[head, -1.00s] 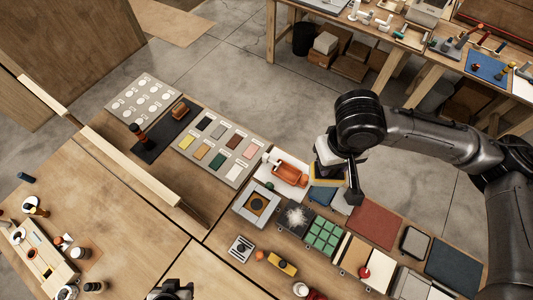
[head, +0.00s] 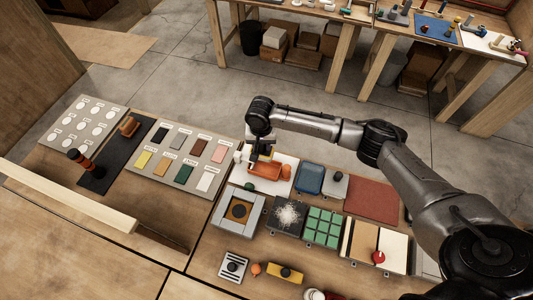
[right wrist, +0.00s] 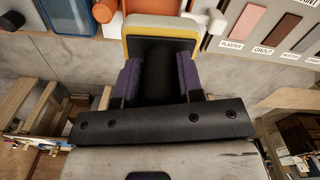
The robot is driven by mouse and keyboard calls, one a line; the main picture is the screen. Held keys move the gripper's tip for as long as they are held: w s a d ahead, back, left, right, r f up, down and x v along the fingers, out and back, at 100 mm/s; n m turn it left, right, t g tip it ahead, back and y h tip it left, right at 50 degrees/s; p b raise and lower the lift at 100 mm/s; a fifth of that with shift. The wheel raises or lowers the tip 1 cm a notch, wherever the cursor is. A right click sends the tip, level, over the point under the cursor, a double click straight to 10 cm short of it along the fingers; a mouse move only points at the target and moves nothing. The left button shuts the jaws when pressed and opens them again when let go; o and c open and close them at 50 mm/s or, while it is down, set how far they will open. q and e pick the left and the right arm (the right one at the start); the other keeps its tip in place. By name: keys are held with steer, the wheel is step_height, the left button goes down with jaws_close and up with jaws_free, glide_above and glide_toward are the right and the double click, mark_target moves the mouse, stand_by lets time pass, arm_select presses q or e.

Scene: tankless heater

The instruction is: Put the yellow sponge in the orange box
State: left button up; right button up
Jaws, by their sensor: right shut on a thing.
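The yellow sponge (right wrist: 160,28), yellow with a pale face, is held in my right gripper (right wrist: 158,72), seen close in the right wrist view. In the head view my right gripper (head: 261,158) hangs over the back edge of the orange box (head: 265,172), and only a little of the sponge shows there. The orange box lies on a white sheet on the bench, partly covered by the gripper. Its orange edge also shows at the top of the right wrist view (right wrist: 150,6). I cannot tell whether the sponge touches the box. My left gripper is out of view.
A blue tray (head: 310,179) and a grey block (head: 335,185) lie right of the orange box. A grey board of labelled colour samples (head: 150,184) lies to the left. A square grey frame (head: 221,214) and a green tile panel (head: 312,241) are in front.

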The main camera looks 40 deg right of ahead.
steer(key=b, duration=0.1)
glide_above(266, 170)
steer(key=shift+m, duration=0.3)
step_height(266, 170, down, 5)
steer(key=shift+s+r, duration=0.1)
steer(key=shift+r, duration=0.05)
steer(key=shift+d, duration=0.1)
steer(key=shift+r+p, duration=0.2)
steer(key=shift+p, duration=0.5)
steer(key=shift+f+b, duration=2)
steer(key=shift+f, duration=2.65)
steer(key=shift+f, duration=0.1)
steer(key=shift+f, duration=0.45)
